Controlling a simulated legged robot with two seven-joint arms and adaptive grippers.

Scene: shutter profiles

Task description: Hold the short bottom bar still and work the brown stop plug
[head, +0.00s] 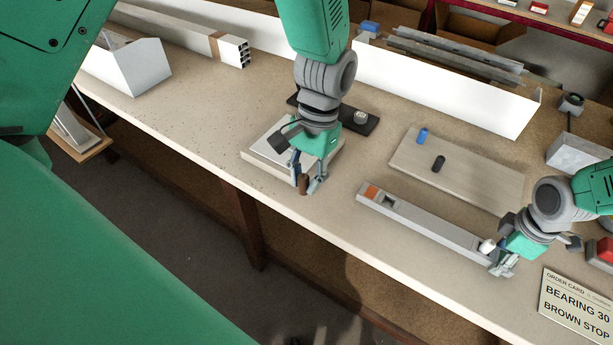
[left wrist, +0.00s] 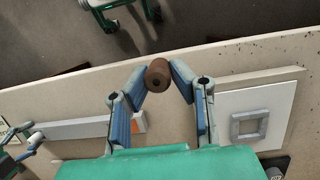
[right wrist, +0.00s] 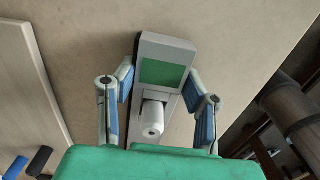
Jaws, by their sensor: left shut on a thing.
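The short bottom bar (head: 425,222) is a long grey profile lying on the bench, with an orange patch and a dark square opening at its left end. Its other end shows a green patch in the right wrist view (right wrist: 165,73), with a white cylindrical piece (right wrist: 152,119) beside it. My left gripper (head: 307,181) is shut on the brown stop plug (left wrist: 158,74), holding it between its fingertips near the bench's front edge, left of the bar. My right gripper (right wrist: 160,80) has its fingers apart, one on each side of the bar's right end; contact is unclear.
A pale board (head: 470,176) behind the bar carries a blue plug (head: 422,135) and a black plug (head: 438,163). A pale plate (head: 258,153) lies beside my left gripper. An order card (head: 577,306) lies at the right front. A long white box (head: 450,100) stands behind.

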